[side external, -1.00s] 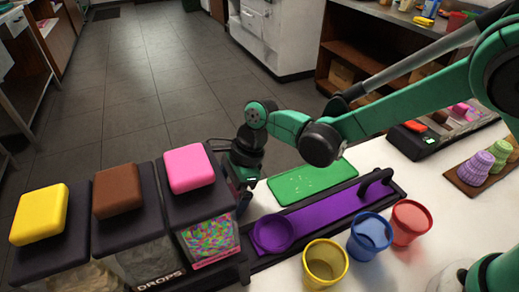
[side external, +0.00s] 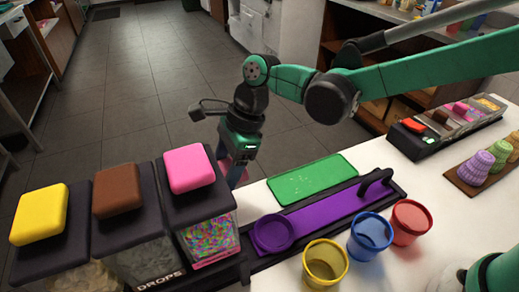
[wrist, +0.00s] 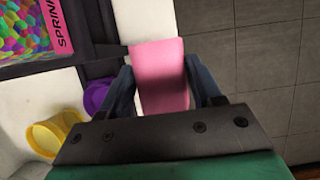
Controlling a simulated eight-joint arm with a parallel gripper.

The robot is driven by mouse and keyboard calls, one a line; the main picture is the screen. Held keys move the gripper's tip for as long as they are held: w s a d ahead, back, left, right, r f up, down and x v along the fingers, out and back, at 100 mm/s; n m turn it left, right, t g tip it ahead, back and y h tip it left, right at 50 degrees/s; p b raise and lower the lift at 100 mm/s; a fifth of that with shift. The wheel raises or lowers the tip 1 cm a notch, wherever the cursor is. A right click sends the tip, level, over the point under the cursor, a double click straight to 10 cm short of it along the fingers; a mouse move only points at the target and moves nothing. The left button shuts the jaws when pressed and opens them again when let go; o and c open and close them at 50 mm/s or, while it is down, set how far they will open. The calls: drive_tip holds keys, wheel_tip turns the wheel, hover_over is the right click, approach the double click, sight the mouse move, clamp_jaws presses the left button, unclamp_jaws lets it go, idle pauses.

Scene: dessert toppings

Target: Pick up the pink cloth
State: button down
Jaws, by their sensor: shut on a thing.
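The pink cloth (wrist: 160,88) shows in the wrist view as a folded strip between my two dark fingers. My gripper (wrist: 157,72) is shut on it, one finger pressed to each side. In the side external view my gripper (side external: 236,172) points down behind the pink-lidded dispenser, above the far edge of the counter. Only a small pinkish part of the cloth shows there beside the fingers; the rest is hidden.
Dispensers with yellow (side external: 38,213), brown (side external: 117,190) and pink (side external: 188,167) lids stand close at the left. A green mat (side external: 312,180), a purple tray (side external: 325,218) and yellow (side external: 325,268), blue (side external: 370,235) and red (side external: 411,220) cups lie to the right.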

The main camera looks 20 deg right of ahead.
sight(226, 166)
wheel_tip(226, 166, up, 13)
drive_tip(key=shift+r, duration=0.15)
